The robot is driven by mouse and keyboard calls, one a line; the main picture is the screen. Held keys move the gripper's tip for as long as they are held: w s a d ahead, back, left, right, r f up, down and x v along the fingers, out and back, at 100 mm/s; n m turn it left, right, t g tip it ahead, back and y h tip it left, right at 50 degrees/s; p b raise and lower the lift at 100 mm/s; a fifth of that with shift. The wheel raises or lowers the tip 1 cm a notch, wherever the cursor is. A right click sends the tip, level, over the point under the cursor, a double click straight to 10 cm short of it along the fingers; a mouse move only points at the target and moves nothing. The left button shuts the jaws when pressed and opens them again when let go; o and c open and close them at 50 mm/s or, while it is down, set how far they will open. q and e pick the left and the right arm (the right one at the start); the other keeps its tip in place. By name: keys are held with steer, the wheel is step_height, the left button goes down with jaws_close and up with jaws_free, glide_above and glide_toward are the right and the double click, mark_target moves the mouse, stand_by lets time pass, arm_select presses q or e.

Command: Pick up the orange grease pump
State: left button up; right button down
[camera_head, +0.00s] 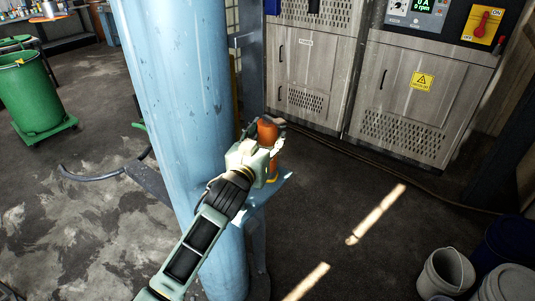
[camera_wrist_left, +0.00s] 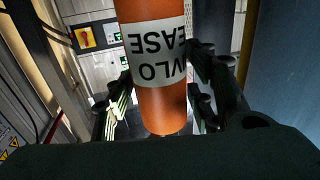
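The orange grease pump (camera_head: 268,131) stands upright above a small blue ledge on the column. In the left wrist view its orange body (camera_wrist_left: 162,107) fills the middle, with a white label reading upside down. My left gripper (camera_head: 264,140) is at the pump, with fingers on either side of its body. In the left wrist view the gripper fingers (camera_wrist_left: 160,90) flank the pump closely; whether they press on it is not clear. The lower pump is partly hidden behind the gripper. My right gripper is not in view.
The thick blue column (camera_head: 185,90) stands directly left of the pump, and the ledge (camera_head: 283,186) juts from it. Grey cabinets (camera_head: 410,100) stand behind. A green bin (camera_head: 38,95) is at left. Buckets (camera_head: 445,272) stand at lower right. The floor between is open.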

arm_select(q)
jaws_close()
stand_by(0.3)
steer(key=shift+r, duration=0.2)
